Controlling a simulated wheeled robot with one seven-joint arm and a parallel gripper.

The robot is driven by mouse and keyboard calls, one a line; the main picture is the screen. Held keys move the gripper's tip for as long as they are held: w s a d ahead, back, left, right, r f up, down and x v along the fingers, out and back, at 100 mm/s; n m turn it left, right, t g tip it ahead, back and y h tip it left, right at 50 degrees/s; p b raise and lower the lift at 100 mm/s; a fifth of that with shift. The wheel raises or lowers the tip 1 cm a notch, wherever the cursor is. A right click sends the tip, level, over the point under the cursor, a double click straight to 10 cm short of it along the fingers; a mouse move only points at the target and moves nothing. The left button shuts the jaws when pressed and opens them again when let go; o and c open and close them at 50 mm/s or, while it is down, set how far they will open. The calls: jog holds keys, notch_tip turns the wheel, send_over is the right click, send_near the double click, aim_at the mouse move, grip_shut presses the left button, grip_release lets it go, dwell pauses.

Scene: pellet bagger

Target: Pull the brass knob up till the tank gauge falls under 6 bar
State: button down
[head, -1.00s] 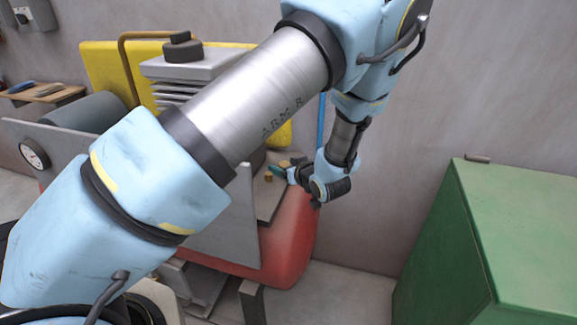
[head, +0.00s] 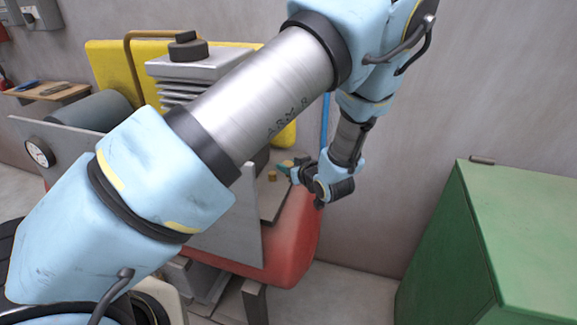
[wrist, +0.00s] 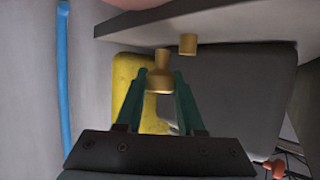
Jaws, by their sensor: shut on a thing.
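The brass knob (wrist: 160,82) stands between the green fingers of my gripper (wrist: 160,92) in the wrist view, and the gripper is shut on it. In the head view my gripper (head: 287,167) is over the grey plate on top of the red tank (head: 293,235); the knob is mostly hidden there by the fingers. A white round gauge (head: 39,152) sits on a grey panel at the left; its needle is too small to read.
A small brass fitting (wrist: 188,43) stands close beside the knob on the plate. A blue pipe (wrist: 64,75) runs near the gripper. A green cabinet (head: 515,230) is at the right, with clear floor before it. The finned compressor head (head: 195,68) is behind my arm.

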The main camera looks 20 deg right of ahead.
jog(key=shift+r+p, duration=0.65)
jog(key=shift+r, duration=0.2)
jog(key=shift+w+d+r, duration=0.1)
jog(key=shift+r, duration=0.05)
dwell(0.7)
jog(key=shift+c, duration=2.2)
grip_release()
